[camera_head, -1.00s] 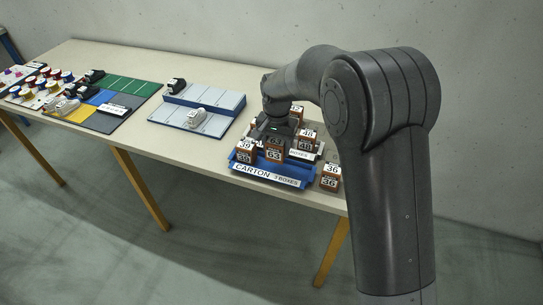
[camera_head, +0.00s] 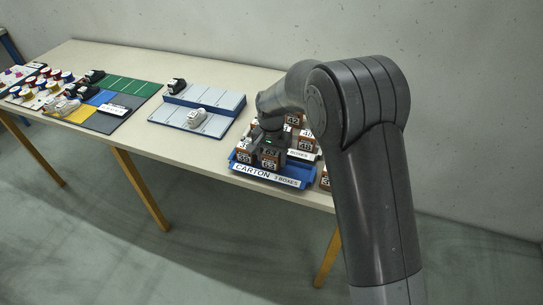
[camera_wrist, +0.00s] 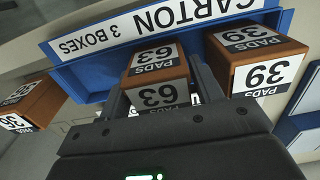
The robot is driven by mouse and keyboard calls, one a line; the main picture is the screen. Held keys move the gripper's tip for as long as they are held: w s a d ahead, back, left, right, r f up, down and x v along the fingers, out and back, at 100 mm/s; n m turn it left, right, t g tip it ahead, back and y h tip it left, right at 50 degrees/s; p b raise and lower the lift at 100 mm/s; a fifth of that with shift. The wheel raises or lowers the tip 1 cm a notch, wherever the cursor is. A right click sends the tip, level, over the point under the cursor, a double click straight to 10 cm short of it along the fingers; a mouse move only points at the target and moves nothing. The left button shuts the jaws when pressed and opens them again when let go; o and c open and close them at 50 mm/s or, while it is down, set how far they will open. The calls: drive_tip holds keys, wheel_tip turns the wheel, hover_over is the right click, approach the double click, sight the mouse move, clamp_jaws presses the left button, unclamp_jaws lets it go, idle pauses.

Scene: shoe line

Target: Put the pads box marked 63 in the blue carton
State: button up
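The brown pads box marked 63 (camera_head: 269,161) is in the blue carton (camera_head: 262,176), behind its front wall and beside the box marked 39 (camera_head: 244,157). In the wrist view, box 63 (camera_wrist: 156,75) stands between my two fingers, which press close on both sides. My gripper (camera_head: 270,142) points down over the carton and is shut on box 63. The carton's front (camera_wrist: 275,18) reads CARTON 3 BOXES. Whether the bottom of box 63 touches the carton floor is hidden.
Box 39 (camera_wrist: 260,62) is close beside my finger in the wrist view. A box marked 36 (camera_wrist: 27,103) stands outside the carton. More boxes (camera_head: 305,138) stand behind. A blue-grey rack (camera_head: 205,100) and a colored board (camera_head: 110,100) lie to the left.

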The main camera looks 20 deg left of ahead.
sight(272, 152)
drive_tip(key=shift+o, duration=1.3)
wheel_tip(272, 152, up, 12)
drive_tip(key=shift+f, duration=0.1)
drive_tip(key=s+d+r+t, duration=0.1)
drive_tip(key=s+d+r, duration=0.1)
drive_tip(key=d+r, duration=0.4)
drive_tip(key=s+d+r+t, duration=0.1)
drive_tip(key=s+d+r, duration=0.2)
drive_tip(key=d, duration=0.6)
drive_tip(key=s+d+r, duration=0.2)
drive_tip(key=d+r, duration=0.3)
drive_tip(key=d, duration=0.2)
drive_tip(key=s+d+f+t, duration=0.1)
drive_tip(key=s+d+t, duration=0.2)
drive_tip(key=s+d, duration=1.2)
drive_tip(key=shift+s+f+t, duration=0.25)
drive_tip(key=shift+s+t, duration=0.05)
drive_tip(key=shift+s, duration=0.95)
